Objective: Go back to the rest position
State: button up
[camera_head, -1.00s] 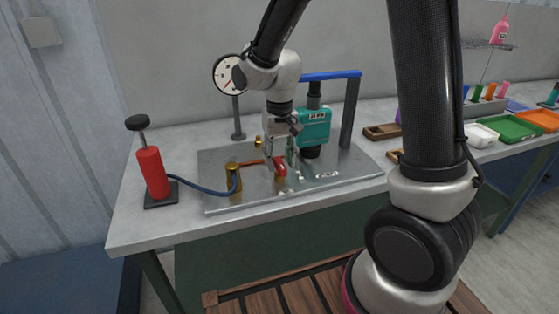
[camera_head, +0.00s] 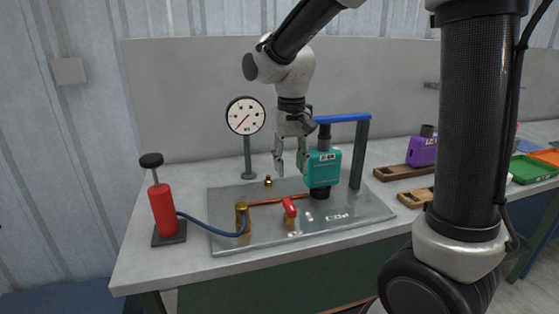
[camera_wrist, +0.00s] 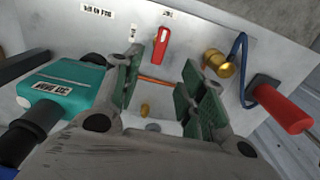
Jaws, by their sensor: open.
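My gripper (camera_head: 291,158) is open and empty, hanging above the metal plate (camera_head: 228,207) on the bench. In the wrist view my gripper (camera_wrist: 160,92) shows its two green-padded fingers spread apart, with nothing between them but the plate below. The red-handled valve (camera_head: 289,209) stands on the plate below and clear of the fingers. It also shows in the wrist view (camera_wrist: 161,47).
A red hand pump (camera_head: 162,208) with a blue hose stands at the left. A round gauge (camera_head: 245,116) stands behind the plate. The blue-topped frame (camera_head: 343,118) rises at right.

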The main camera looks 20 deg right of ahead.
jog(key=s+d+r+t, duration=0.2)
jog(key=s+d+r, duration=0.1)
jog(key=s+d, duration=0.4)
jog(key=s+d+r+t, duration=0.2)
jog(key=s+d+r, duration=0.2)
jog(key=s+d, duration=0.4)
jog(key=s, duration=0.4)
jog(key=shift+s, duration=0.15)
